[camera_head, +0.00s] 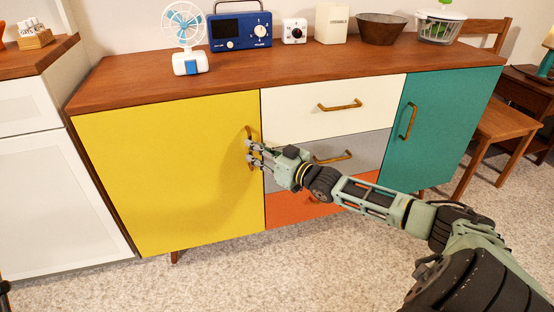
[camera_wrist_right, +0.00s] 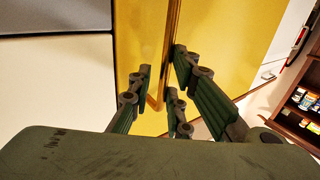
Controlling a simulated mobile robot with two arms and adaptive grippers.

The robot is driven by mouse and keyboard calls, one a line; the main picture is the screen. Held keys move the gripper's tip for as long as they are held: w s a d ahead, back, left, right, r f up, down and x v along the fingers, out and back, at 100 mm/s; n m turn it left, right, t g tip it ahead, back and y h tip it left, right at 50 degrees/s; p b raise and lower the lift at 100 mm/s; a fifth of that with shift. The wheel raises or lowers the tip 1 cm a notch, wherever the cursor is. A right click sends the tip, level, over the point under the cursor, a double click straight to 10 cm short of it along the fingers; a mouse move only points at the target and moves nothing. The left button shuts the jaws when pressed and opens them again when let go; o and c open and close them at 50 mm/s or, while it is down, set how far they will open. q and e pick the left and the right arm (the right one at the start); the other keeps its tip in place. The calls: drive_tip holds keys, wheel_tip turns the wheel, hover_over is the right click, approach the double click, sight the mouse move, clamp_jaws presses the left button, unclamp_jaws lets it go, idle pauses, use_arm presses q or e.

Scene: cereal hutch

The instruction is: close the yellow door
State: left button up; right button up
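The yellow door (camera_head: 165,175) is the left front of the wooden hutch. It looks flush or nearly flush with the drawer fronts beside it; a small gap cannot be ruled out. Its brass vertical handle (camera_head: 249,133) is near its right edge. My right gripper (camera_head: 251,154) is at this handle, reaching in from the right. In the right wrist view, its fingers (camera_wrist_right: 166,98) are spread, with the handle (camera_wrist_right: 168,50) between them and the yellow door (camera_wrist_right: 222,40) behind. Contact with the handle cannot be told. My left gripper is not recognizable in view.
White (camera_head: 330,108), grey (camera_head: 372,150) and orange (camera_head: 283,210) drawers are right of the door, partly behind my right arm. A teal door (camera_head: 440,130) is farther right. A fan (camera_head: 186,35) and blue radio (camera_head: 238,32) stand on top. White cabinets (camera_head: 60,200) stand left.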

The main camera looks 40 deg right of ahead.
drive_tip(key=s+d, duration=0.2)
drive_tip(key=s, duration=0.7)
idle(0.5)
